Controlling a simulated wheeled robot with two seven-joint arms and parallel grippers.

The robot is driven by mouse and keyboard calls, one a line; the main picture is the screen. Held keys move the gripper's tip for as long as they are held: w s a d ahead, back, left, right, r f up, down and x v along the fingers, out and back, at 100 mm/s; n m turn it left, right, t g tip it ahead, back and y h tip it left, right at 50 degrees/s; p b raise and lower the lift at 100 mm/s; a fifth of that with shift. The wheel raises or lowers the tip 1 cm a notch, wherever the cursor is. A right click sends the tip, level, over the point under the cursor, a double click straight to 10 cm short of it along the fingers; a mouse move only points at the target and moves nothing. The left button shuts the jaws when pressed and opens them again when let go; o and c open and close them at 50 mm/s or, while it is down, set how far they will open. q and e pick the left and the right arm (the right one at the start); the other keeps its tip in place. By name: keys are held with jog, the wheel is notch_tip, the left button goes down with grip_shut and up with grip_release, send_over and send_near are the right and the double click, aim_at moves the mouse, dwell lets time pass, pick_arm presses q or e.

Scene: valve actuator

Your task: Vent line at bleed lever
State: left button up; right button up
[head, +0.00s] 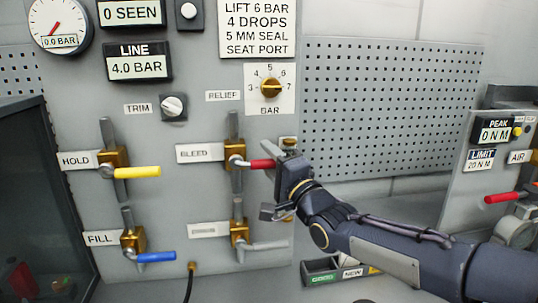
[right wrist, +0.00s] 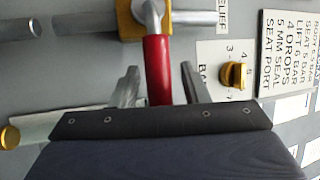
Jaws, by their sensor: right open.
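The bleed lever (head: 262,163) has a red handle and sits on a brass valve beside the BLEED label (head: 198,152). Its handle points right, level, in the head view. My right gripper (head: 283,178) is at the handle's right end. In the right wrist view the red handle (right wrist: 158,68) lies between the two open fingers (right wrist: 158,88), with a visible gap on each side. The LINE display (head: 138,64) reads 4.0 BAR. The round gauge (head: 58,24) reads 0.0 BAR. My left gripper is not in view.
A yellow HOLD lever (head: 137,171), a blue FILL lever (head: 156,257) and a grey lever (head: 262,246) surround the bleed lever. The brass relief knob (head: 270,88) is above. A tray (head: 322,277) sits below my right arm. The perforated panel (head: 385,100) is bare.

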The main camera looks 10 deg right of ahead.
jog(key=shift+w, duration=0.15)
grip_shut()
jog(key=shift+r, duration=0.1)
dwell(0.3)
